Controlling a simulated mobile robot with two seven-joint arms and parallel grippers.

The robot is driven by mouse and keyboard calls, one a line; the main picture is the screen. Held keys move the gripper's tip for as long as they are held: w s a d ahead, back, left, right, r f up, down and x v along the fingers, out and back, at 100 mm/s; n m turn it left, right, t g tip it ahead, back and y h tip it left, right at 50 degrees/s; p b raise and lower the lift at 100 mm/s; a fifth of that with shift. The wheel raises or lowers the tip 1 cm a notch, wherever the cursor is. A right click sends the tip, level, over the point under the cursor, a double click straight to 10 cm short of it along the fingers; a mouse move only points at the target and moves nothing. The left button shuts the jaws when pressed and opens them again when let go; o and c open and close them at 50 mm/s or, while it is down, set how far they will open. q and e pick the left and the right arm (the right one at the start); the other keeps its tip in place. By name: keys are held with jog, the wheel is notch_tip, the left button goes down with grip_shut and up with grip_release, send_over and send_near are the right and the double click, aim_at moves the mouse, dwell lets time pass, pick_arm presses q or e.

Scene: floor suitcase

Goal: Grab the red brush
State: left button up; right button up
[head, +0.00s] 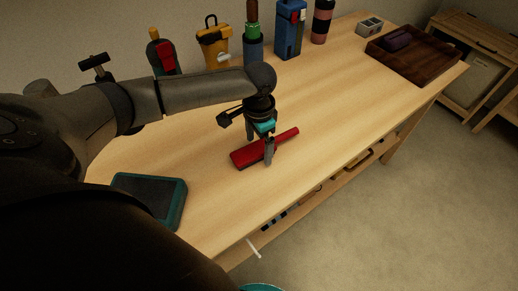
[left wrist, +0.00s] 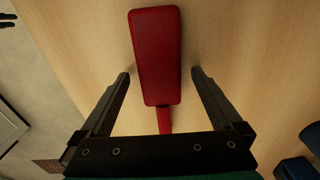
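The red brush (head: 246,155) lies flat on the wooden table, its broad end toward the lower left and its thin handle toward the upper right. My left gripper (head: 260,147) points down over it. In the left wrist view, the brush (left wrist: 157,52) lies between the two spread fingers of the left gripper (left wrist: 160,73), with a gap on each side. The handle passes under the gripper body and is partly hidden there. My right gripper is not in view.
A dark tablet-like tray with a teal edge (head: 150,197) lies at the table's near left. Several items stand along the back, including a yellow container (head: 213,48) and a blue box (head: 289,30). A dark wooden tray (head: 420,62) is far right. The table around the brush is clear.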

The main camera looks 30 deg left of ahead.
pick_arm(q)
jog(key=c, duration=1.5)
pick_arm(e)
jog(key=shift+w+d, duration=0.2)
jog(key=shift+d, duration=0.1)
pick_arm(q)
jog(key=shift+r, duration=0.1)
